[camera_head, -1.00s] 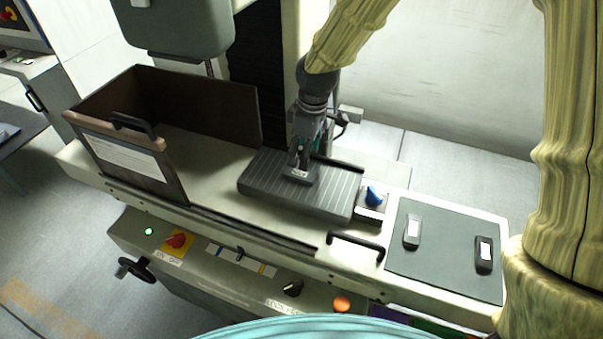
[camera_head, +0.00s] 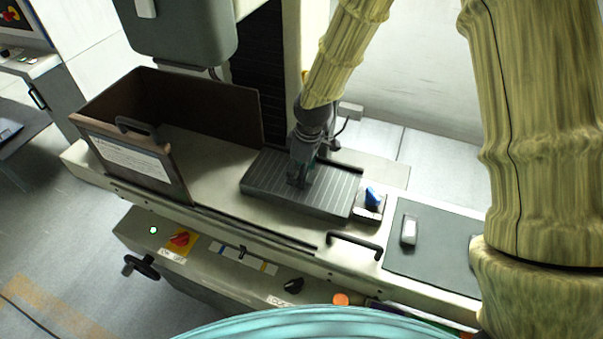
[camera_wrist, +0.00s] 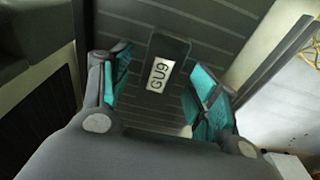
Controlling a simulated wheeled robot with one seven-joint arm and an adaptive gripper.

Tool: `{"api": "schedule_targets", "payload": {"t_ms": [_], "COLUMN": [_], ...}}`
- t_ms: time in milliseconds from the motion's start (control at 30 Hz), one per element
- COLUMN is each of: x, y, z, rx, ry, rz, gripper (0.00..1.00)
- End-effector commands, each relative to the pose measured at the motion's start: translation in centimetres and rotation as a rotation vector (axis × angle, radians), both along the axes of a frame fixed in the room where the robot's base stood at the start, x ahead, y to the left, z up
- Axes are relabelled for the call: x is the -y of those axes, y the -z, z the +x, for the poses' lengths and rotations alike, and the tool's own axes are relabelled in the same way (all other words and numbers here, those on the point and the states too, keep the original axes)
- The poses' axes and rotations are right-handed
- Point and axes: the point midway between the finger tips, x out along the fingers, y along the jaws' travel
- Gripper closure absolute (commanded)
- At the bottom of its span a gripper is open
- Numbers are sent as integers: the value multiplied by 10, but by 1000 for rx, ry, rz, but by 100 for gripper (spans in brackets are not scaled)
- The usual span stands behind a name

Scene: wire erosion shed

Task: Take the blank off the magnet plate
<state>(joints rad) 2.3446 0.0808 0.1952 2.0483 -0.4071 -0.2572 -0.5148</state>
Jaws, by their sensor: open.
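The blank (camera_wrist: 163,62) is a dark block with a white label reading "GU9". It lies on the grooved dark grey magnet plate (camera_head: 328,199), which also fills the background of the wrist view (camera_wrist: 110,20). My gripper (camera_head: 299,181) is open over the plate. In the wrist view its two teal-padded fingers stand apart, one to the left and one to the right of the blank, with gaps visible on both sides. In the head view my gripper mostly hides the blank.
A blue knob (camera_head: 372,196) sits at the plate's right end. Further right, a dark mat (camera_head: 425,262) bears a labelled block (camera_head: 409,231). A brown open guard box (camera_head: 195,108) stands left of the plate. A black handle (camera_head: 354,245) runs along the front edge.

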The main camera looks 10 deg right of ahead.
Motion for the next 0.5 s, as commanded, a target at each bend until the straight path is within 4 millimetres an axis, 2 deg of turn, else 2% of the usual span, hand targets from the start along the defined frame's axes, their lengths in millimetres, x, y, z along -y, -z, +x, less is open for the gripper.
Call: {"api": "schedule_targets", "payload": {"t_ms": [367,500], "x": [0,0], "y": [5,5], "z": [0,0], "rx": [0,0], "ry": [1,1], "rz": [1,1], "gripper": [39,65]}}
